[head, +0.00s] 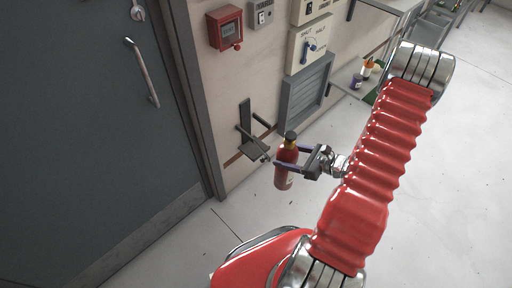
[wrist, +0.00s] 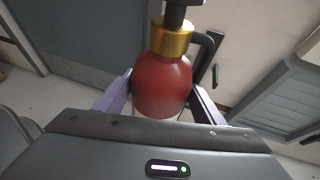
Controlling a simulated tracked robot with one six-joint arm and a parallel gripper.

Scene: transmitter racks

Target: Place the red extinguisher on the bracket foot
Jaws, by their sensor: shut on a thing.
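The red extinguisher (head: 286,168) has a dark top and a gold collar, and hangs upright between the fingers of my gripper (head: 290,154) above the floor. In the wrist view the extinguisher (wrist: 165,85) sits between the two purple-grey fingers of my gripper (wrist: 160,95), its gold collar and black handle above them. The grey wall bracket (head: 251,135) has a back plate, arms and a low foot (head: 253,150). The extinguisher is to the right of the foot in the head view, apart from it as far as I can tell. The lower part of the extinguisher is hidden in the wrist view.
A grey door (head: 95,120) with a long handle is left of the bracket. A louvred vent (head: 306,95), a red call box (head: 225,28) and a switch panel (head: 310,44) are on the wall. Small bottles (head: 366,70) stand farther back. The floor to the right is clear.

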